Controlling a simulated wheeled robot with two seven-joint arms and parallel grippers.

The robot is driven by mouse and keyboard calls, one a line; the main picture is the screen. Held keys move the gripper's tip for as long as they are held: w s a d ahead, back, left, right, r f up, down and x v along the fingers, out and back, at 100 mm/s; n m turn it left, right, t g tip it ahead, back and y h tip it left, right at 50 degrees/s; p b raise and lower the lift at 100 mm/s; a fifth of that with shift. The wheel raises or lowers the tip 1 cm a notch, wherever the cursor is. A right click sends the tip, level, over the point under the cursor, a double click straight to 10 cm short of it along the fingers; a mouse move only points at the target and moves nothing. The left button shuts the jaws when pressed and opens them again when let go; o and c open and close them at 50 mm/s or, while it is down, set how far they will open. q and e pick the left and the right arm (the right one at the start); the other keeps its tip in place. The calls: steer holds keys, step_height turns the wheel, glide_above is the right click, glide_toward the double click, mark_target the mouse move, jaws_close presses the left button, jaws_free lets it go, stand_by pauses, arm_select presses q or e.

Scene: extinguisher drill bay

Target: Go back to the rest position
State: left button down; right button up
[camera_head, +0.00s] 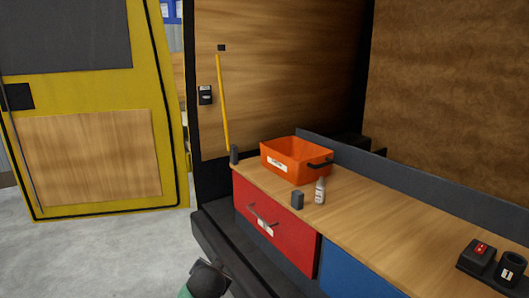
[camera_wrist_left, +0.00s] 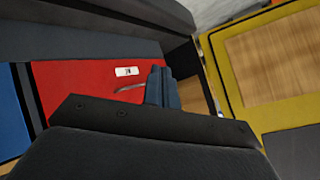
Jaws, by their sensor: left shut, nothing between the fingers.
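My left gripper (camera_wrist_left: 161,86) shows in the left wrist view with its fingers together and nothing between them. In that view the red drawer (camera_wrist_left: 90,84) with its handle and white label lies beyond the fingers. The gap between fingers and drawer is hard to judge. In the head view a small dark part of my arm shows at the bottom edge, below the red drawer (camera_head: 275,232); the fingers cannot be made out there. My right gripper is in neither view.
An orange bin (camera_head: 290,160), a small bottle (camera_head: 320,191) and a dark block (camera_head: 297,200) stand on the wooden counter (camera_head: 370,220). A red-switch box (camera_head: 476,254) is at right. The yellow door (camera_head: 170,110) stands at left over clear grey floor (camera_head: 110,255).

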arm_select(q)
steer(key=s+f+n+g+h, duration=0.1)
steer(key=s+f, duration=0.5)
steer(key=s, duration=0.8)
steer(key=s+d+f+n+g+h+p, duration=0.1)
steer(key=s+f+g, duration=0.3)
steer(key=s, duration=1)
steer(key=s+f+n+g+h, duration=0.1)
steer(key=s+f+g, duration=0.2)
steer(key=s+f, duration=0.6)
steer(key=s, duration=0.5)
steer(key=shift+d, duration=0.2)
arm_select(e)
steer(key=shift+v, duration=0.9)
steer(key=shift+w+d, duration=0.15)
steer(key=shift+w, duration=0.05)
